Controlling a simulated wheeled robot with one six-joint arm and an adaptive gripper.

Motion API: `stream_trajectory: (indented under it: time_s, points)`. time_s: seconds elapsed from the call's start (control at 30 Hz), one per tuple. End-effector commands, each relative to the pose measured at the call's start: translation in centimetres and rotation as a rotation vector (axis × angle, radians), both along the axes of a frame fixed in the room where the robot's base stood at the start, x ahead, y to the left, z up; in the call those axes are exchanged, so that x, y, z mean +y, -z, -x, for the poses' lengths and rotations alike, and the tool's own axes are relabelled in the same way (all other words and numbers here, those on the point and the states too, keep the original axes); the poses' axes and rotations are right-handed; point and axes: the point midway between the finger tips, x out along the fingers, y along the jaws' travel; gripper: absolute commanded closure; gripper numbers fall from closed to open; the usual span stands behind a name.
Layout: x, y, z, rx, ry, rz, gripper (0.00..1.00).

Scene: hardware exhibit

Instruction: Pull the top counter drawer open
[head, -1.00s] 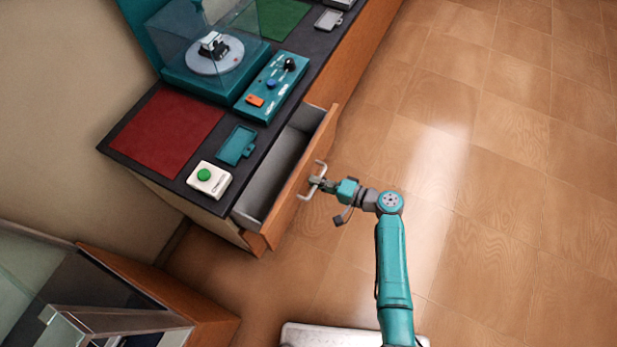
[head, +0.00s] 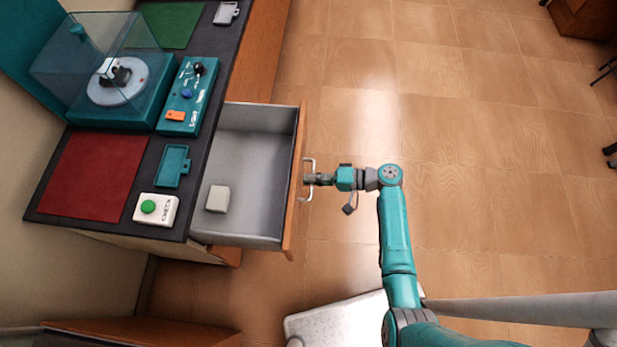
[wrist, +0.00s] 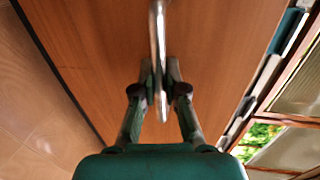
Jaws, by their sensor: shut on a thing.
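The top counter drawer (head: 250,145) stands well open, its grey inside showing. A small pale block (head: 218,198) lies in it near the front-left part of the picture. The drawer's wooden front (head: 294,190) carries a silver bar handle (head: 308,180). My gripper (head: 312,179) is at the middle of the handle, shut on it. In the wrist view my gripper's fingers (wrist: 160,85) close around the handle (wrist: 157,40) in front of the wooden drawer front (wrist: 100,40). The contact point itself is partly hidden by the fingers.
The dark counter (head: 205,150) holds a red mat (head: 95,175), a teal tray (head: 172,166), a white box with a green button (head: 156,208), a teal control panel (head: 188,95) and a clear-covered turntable (head: 115,85).

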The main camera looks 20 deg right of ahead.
Motion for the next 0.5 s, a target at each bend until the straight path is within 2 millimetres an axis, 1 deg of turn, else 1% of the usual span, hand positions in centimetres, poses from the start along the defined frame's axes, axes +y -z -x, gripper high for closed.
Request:
stream_trajectory:
  time_s: [0.2,0.23,0.27,0.3,0.33,0.5]
  points:
    - [-0.02,0.04,-0.05,0.000,0.002,0.002,1.00]
    - [-0.02,0.04,-0.05,0.000,0.002,0.001,0.82]
    - [-0.01,0.04,-0.06,0.000,0.002,0.001,0.74]
    - [0.00,0.03,-0.05,0.000,0.002,0.001,0.64]
    - [0.00,0.03,-0.05,0.000,0.002,0.001,0.63]
    - [0.02,0.02,-0.04,0.000,0.001,0.001,0.63]
